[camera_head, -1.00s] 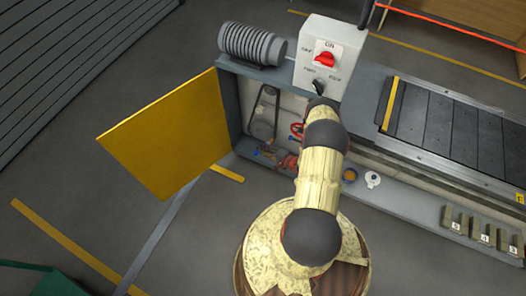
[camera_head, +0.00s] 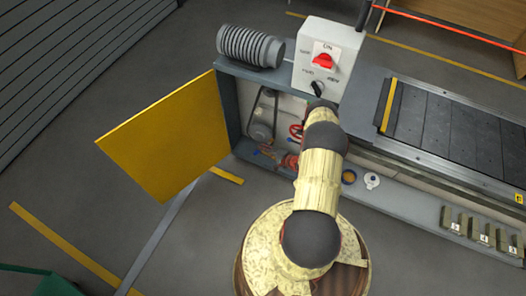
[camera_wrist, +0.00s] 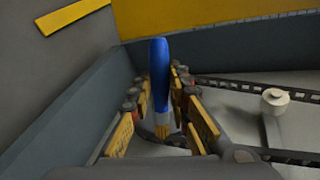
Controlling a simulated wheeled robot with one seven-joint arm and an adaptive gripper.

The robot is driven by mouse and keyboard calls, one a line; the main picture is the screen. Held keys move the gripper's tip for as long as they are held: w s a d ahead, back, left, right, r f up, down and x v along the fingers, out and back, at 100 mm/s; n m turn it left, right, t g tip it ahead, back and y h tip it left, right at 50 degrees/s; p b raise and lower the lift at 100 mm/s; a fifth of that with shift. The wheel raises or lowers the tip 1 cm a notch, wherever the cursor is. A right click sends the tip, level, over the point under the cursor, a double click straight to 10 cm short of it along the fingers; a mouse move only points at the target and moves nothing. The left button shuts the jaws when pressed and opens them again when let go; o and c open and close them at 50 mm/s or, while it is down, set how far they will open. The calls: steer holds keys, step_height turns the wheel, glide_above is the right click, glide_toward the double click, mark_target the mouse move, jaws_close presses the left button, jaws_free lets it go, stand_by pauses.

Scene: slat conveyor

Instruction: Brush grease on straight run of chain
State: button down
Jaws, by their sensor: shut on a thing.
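My gripper (camera_wrist: 162,125) is shut on a brush (camera_wrist: 158,75) with a blue handle and pale yellow bristles. In the wrist view the brush stands between the yellow-padded fingers, bristle end nearest the chain area. The chain (camera_wrist: 245,88) shows as a dark linked run across the upper right of the wrist view, and a lower run (camera_wrist: 290,157) passes near the fingers. I cannot tell whether the bristles touch it. In the head view a dark loop (camera_head: 255,100) shows in the open drive housing (camera_head: 228,110); my arm hides part of the housing.
A yellow door (camera_head: 165,135) stands open at the left of the housing. A control box (camera_head: 328,60) with a red switch sits above. A pale round knob (camera_wrist: 275,100) sticks up between the chain runs. A small pot (camera_head: 349,176) stands on the ledge at right.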

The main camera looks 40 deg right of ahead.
step_height(320, 180, up, 32)
steer(key=p, duration=1.7)
stand_by(2.6)
steer(key=shift+f, duration=0.1)
step_height(320, 180, down, 14)
steer(key=b, duration=1.3)
steer(key=shift+f+b, duration=0.15)
steer(key=shift+b, duration=0.25)
